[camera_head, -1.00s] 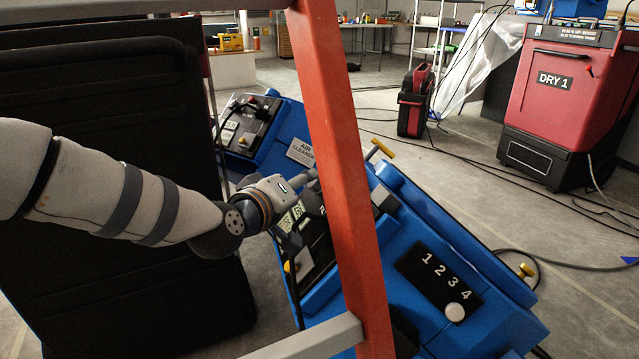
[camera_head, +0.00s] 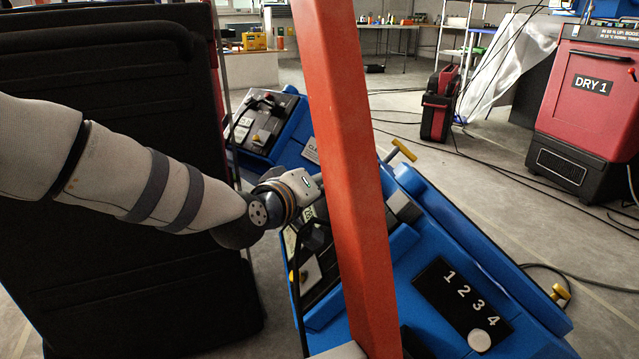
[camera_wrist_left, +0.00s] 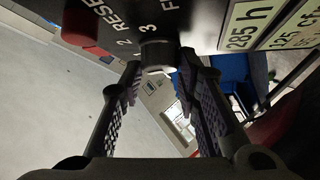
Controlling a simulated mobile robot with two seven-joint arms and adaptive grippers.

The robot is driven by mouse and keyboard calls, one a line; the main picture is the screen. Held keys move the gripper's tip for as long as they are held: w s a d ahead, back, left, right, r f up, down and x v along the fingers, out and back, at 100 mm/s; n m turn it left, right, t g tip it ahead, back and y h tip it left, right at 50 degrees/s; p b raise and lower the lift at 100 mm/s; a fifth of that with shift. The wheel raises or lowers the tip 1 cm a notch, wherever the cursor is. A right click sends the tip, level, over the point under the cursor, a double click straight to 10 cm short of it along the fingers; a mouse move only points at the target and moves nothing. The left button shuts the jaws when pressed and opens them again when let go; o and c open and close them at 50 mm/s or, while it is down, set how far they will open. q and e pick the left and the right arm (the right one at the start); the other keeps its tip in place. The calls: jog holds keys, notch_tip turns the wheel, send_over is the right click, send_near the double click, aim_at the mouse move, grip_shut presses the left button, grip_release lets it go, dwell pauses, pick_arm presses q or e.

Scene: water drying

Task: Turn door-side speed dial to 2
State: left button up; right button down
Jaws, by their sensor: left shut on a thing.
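In the left wrist view a round grey dial (camera_wrist_left: 158,55) sits on a dark panel with the numbers 2 and 3 beside it. My left gripper (camera_wrist_left: 158,70) has one fingertip pad on each side of this dial and is shut on it. The dial's pointer cannot be made out. In the head view my left gripper (camera_head: 318,197) reaches to the panel of the nearer blue machine (camera_head: 420,290). Its fingers and the dial are mostly hidden behind an orange post. My right gripper does not show.
The orange post (camera_head: 345,150) stands close in front of the blue machine. A red button (camera_wrist_left: 85,24) and a display (camera_wrist_left: 250,25) flank the dial. A black plate marked 1 to 4 (camera_head: 450,300) carries a white knob. A black upright panel (camera_head: 110,200) stands at left.

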pick_arm(q)
jog(key=shift+f, duration=0.1)
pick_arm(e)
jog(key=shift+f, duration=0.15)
